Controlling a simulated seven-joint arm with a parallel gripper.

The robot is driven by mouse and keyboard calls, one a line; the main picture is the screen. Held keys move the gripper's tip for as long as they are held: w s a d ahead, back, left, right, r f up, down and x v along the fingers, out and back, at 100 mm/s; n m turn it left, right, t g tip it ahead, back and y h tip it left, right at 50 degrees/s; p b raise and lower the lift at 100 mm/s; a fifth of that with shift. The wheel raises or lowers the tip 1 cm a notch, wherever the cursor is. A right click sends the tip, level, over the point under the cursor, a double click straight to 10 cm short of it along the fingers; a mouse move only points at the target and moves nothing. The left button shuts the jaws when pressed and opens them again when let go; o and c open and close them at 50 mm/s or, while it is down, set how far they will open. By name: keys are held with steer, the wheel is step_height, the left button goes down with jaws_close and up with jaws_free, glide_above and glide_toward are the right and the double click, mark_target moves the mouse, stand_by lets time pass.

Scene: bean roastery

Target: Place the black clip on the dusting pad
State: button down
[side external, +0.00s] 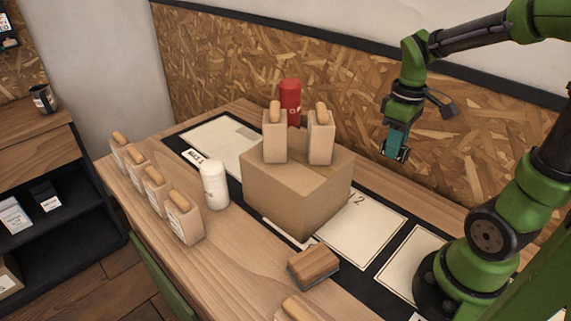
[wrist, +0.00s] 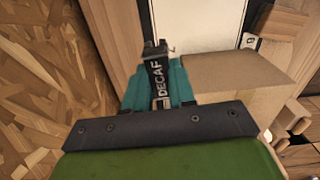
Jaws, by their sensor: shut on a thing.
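My gripper (side external: 395,152) hangs above the far right of the table, in front of the chipboard wall. Its teal fingers are shut on the black clip (wrist: 156,76), which has DECAF in white letters and shows between the fingers in the wrist view. In the side view the clip is small and dark at the fingertips. A wooden-topped block with a dark grey underside, which looks like the dusting pad (side external: 314,264), lies on the table near the front. It is well apart from my gripper and I cannot make it out in the wrist view.
Several bags line the left edge.

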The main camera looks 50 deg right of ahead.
steer(key=w+a+n, duration=0.3)
steer(key=a+n, duration=0.6)
steer(key=a, duration=0.4)
steer(key=n, duration=0.8)
glide_above(313, 260)
step_height(313, 260, down, 12)
steer(key=shift+f, duration=0.1)
steer(key=c, duration=1.3)
jaws_free()
steer(key=shift+f, duration=0.1)
steer(key=o, duration=0.4)
steer(key=shift+c, duration=0.2)
